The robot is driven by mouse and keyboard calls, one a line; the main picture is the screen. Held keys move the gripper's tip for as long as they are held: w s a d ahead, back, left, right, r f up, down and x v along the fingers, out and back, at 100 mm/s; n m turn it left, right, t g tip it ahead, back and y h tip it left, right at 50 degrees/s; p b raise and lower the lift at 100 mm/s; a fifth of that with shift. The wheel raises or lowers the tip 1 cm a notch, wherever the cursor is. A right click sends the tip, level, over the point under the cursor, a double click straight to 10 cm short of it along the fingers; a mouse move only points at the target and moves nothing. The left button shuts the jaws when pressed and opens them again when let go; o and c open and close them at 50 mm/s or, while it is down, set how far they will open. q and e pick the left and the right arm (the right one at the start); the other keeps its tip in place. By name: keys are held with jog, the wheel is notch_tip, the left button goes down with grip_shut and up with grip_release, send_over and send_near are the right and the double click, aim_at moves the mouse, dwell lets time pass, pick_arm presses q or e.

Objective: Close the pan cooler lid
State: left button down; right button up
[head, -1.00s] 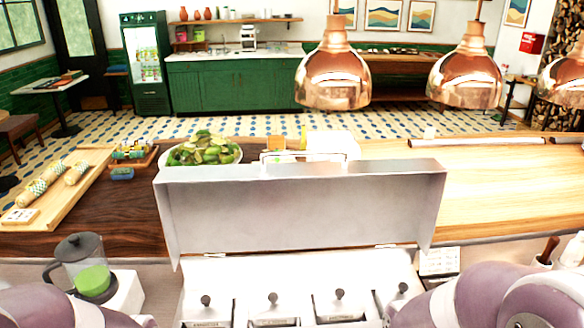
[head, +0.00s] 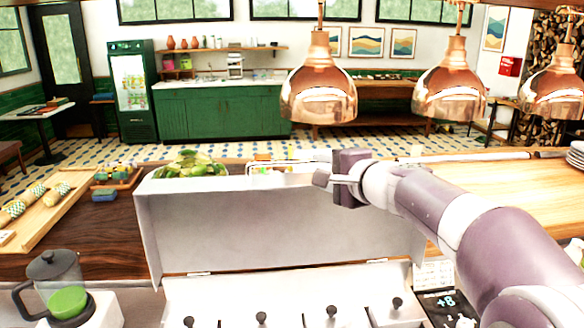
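The pan cooler lid (head: 275,228) is a wide metal panel standing raised at the back of the pan cooler (head: 240,290). Several pans with dark knobs sit in the cooler's top below it. My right gripper (head: 325,179) is up at the lid's top edge, right of its middle, at the right end of the lid's handle (head: 285,168). Whether it touches the lid or handle, and how far its fingers are apart, I cannot tell. My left gripper is out of view.
Copper lamps (head: 318,90) hang above the counter behind the lid. A bowl of green produce (head: 190,167) stands behind the lid's left part. A blender (head: 62,285) stands left of the cooler. A wooden board with rolls (head: 60,205) lies at the left.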

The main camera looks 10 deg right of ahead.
aim_at(294, 164)
jog(key=p+x, duration=0.4)
jog(key=x, duration=0.8)
jog(key=shift+r, duration=0.15)
jog(key=shift+w+a+f, duration=0.15)
jog(key=shift+w+f, duration=0.1)
jog(key=shift+w, duration=0.2)
grip_shut()
